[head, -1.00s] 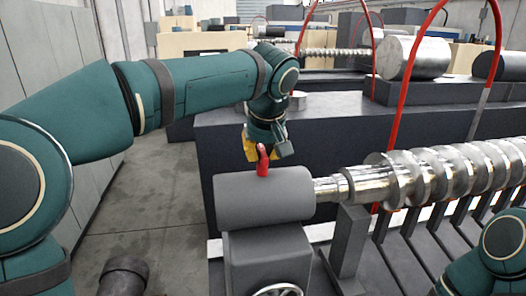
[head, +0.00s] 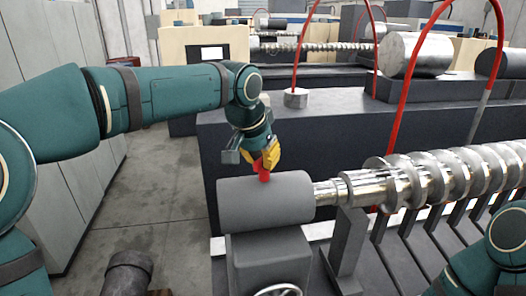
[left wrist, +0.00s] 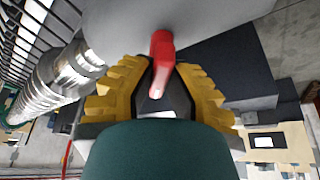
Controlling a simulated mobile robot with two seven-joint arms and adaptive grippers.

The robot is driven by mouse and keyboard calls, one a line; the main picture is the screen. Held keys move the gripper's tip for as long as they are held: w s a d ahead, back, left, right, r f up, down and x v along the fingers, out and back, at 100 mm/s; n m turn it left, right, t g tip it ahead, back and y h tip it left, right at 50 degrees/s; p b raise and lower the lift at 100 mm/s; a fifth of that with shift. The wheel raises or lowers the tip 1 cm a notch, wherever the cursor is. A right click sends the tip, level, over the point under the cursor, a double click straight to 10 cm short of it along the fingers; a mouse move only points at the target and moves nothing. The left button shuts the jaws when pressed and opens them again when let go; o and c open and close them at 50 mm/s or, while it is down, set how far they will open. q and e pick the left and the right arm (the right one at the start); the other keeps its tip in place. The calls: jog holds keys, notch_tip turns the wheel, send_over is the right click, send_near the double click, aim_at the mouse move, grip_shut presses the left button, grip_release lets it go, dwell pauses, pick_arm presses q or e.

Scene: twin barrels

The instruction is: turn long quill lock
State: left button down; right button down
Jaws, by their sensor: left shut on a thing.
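The quill lock is a short red lever (head: 264,177) standing on top of the grey tailstock cylinder (head: 265,200). My left gripper (head: 264,160) comes down over it from above, with its yellow fingers around the lever's upper part. In the left wrist view the red lever (left wrist: 162,48) runs from the grey cylinder (left wrist: 125,18) in between the yellow fingers of my left gripper (left wrist: 160,80), which is shut on it. The lever's upper part is mostly hidden in the head view. My right gripper is out of view; only part of my right arm shows at the lower right.
A shiny steel quill and a large screw-shaped workpiece (head: 450,180) extend right from the cylinder. A handwheel (head: 278,290) sits below it. A dark machine bed (head: 330,130) and red hoses (head: 408,110) stand behind. Open floor (head: 165,200) lies to the left.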

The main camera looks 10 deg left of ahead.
pick_arm(q)
jog(key=m+g+h+p, duration=0.1)
jog(key=m+p, duration=0.1)
jog(key=m, duration=0.2)
jog(key=shift+a+m+p, duration=0.15)
jog(key=shift+m+p, duration=0.15)
jog(key=shift+p, duration=0.05)
jog(key=shift+w+m+g+h+p, duration=0.15)
jog(key=shift+m+g+h+p, duration=0.4)
jog(key=shift+m, duration=0.55)
jog(key=shift+f+m+p, duration=0.15)
jog(key=shift+m+p, duration=0.4)
jog(key=shift+m, duration=0.35)
jog(key=shift+g, duration=0.25)
jog(key=c, duration=0.9)
grip_release()
jog(key=shift+c, duration=0.2)
jog(key=v, duration=1.2)
jog(key=shift+a, duration=0.15)
